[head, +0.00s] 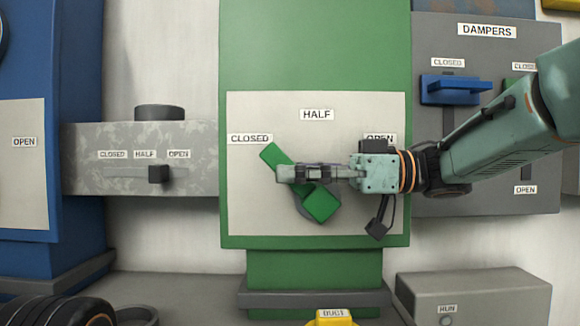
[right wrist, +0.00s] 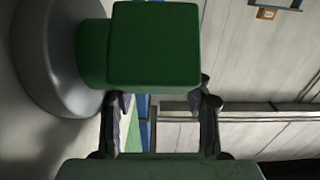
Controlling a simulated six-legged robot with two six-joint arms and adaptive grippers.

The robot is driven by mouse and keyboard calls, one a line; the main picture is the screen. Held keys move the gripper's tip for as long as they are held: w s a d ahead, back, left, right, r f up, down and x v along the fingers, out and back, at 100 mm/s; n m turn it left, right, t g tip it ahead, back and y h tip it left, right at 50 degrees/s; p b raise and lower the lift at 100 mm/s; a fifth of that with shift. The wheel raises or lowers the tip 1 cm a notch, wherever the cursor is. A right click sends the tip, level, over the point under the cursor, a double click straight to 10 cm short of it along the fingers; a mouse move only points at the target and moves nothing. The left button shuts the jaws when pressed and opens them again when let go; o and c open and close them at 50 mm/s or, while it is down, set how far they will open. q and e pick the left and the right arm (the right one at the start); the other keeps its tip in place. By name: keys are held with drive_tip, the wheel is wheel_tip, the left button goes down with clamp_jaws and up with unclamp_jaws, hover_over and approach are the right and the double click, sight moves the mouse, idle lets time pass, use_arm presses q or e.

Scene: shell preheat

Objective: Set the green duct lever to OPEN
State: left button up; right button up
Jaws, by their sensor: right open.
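The green duct lever (head: 320,204) is on the light plate of the green duct, on a round grey hub. Its arm slants up and left, with its upper end just below the CLOSED label (head: 250,139). HALF (head: 317,114) is at the top middle, and OPEN (head: 380,138) at the right is partly covered by my right gripper. My right gripper (head: 285,173) reaches in from the right across the lever's middle, hiding part of it. In the right wrist view, the lever's green block (right wrist: 155,45) and grey hub (right wrist: 60,50) are near the parted fingers; contact is unclear.
A grey box with a black slider knob (head: 158,174) is to the left, beside a blue duct (head: 78,130). A DAMPERS panel with a blue handle (head: 455,90) is behind my right arm. A grey RUN box (head: 490,296) and a yellow DUCT-labelled object (head: 333,318) are below.

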drive_tip(key=shift+s+a, duration=0.25)
drive_tip(key=shift+a, duration=0.4)
drive_tip(key=shift+w+a, duration=0.15)
drive_tip(key=shift+w, duration=0.05)
drive_tip(key=shift+w+f, duration=0.2)
drive_tip(key=shift+w, duration=0.3)
drive_tip(key=shift+c, duration=0.2)
drive_tip(key=shift+s+d, duration=0.1)
drive_tip(key=shift+d, duration=0.2)
drive_tip(key=c, duration=0.3)
drive_tip(key=shift+s+r, duration=0.15)
drive_tip(key=shift+s, duration=0.25)
drive_tip(key=c, duration=0.3)
drive_tip(key=shift+w, duration=0.3)
drive_tip(key=c, duration=0.3)
drive_tip(key=shift+s, duration=0.15)
clamp_jaws()
